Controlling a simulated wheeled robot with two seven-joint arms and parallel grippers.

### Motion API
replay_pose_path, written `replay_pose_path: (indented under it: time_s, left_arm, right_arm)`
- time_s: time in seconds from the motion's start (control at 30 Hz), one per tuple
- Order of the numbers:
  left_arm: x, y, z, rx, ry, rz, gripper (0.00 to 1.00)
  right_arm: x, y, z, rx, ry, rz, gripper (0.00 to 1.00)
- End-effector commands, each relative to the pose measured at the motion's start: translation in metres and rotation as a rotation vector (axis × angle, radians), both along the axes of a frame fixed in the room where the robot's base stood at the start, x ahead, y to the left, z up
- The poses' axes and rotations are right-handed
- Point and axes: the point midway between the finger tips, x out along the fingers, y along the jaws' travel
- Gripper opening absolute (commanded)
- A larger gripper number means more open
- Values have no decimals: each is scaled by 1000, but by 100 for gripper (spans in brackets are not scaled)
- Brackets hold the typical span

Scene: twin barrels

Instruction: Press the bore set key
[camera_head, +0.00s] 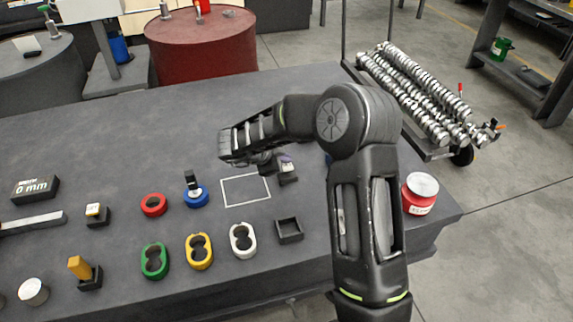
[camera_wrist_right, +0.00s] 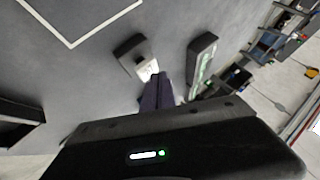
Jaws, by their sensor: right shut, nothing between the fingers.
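A small dark block with a pale key face (camera_wrist_right: 148,70) stands just beyond my right fingertips in the right wrist view. It looks like the small dark block (camera_head: 288,179) beside the white outlined square in the head view. I cannot read a label on it, so whether it is the bore set key is unclear. My right gripper (camera_head: 285,160) is shut and empty, with its purplish fingertips at or just above this block. The fingertips also show in the right wrist view (camera_wrist_right: 158,92), partly covering the key face. Contact cannot be told. My left gripper is out of view.
A dark display block (camera_head: 35,189) reading 0 mm is at the left. Coloured rings and holders, such as the red ring (camera_head: 153,205), stand left of my arm. A longer block with green digits (camera_wrist_right: 203,62) is beside the key block.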

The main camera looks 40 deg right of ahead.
Motion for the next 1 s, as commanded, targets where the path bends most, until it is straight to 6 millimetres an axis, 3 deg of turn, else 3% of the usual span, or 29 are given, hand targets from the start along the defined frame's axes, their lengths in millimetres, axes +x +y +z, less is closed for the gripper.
replay_pose_path:
  time_s: [1.0]
  left_arm:
    - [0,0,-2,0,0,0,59]
  right_arm:
    - [0,0,-12,0,1,0,0]
